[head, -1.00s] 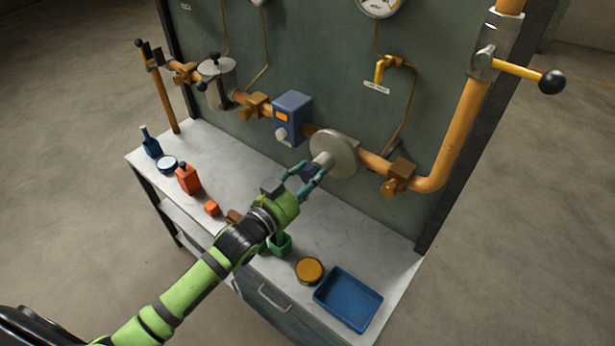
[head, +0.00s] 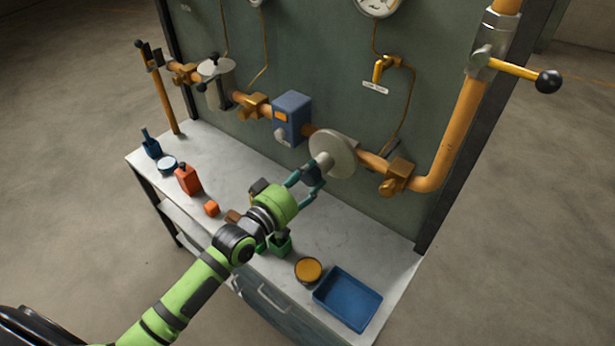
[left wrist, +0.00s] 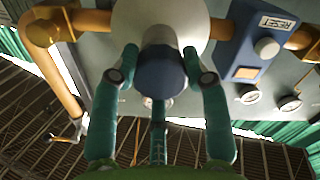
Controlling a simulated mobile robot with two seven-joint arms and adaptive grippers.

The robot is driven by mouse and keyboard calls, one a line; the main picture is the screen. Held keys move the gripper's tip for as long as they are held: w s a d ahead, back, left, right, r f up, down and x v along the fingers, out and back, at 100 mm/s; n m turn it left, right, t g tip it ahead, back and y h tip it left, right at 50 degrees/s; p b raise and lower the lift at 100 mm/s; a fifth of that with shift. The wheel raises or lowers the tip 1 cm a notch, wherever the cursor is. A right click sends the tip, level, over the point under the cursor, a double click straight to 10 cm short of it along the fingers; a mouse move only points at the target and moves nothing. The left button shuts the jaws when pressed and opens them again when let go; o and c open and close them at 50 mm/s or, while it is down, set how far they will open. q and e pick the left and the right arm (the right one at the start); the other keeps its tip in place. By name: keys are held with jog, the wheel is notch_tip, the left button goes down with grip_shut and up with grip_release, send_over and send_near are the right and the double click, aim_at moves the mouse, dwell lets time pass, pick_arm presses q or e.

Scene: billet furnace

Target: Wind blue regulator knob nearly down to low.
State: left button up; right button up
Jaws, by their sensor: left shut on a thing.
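The blue regulator knob (left wrist: 160,72) sits at the front of a round pale regulator body (head: 333,153) on the orange pipe. In the left wrist view the knob is dark blue and rounded. My left gripper (left wrist: 160,58) has its teal fingers on opposite sides of it, shut on it. In the head view my left gripper (head: 308,175) reaches up from the bench side to the knob, which is mostly hidden between the fingers. No scale or low mark on the knob can be read. My right gripper is in neither view.
A blue box with a button (head: 291,118) is on the pipe just left of the regulator. A brass valve (head: 396,177) is to its right. Below, the bench holds a blue tray (head: 348,299), a yellow-lidded tin (head: 308,270) and a red bottle (head: 188,179).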

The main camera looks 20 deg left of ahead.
pick_arm(q)
jog(key=shift+w+a+r+n, duration=0.1)
jog(key=shift+r+n, duration=0.2)
jog(key=shift+n, duration=0.45)
jog(key=shift+w+a+r+n, duration=0.1)
jog(key=shift+r+n, duration=0.2)
jog(key=shift+n, duration=0.45)
jog(key=o, duration=1.2)
jog(key=shift+c, duration=0.2)
jog(key=shift+f, duration=0.35)
jog(key=shift+s, duration=0.15)
jog(key=shift+s+a+f, duration=0.1)
jog(key=shift+s, duration=0.15)
jog(key=v, duration=1.1)
jog(key=shift+a, duration=0.15)
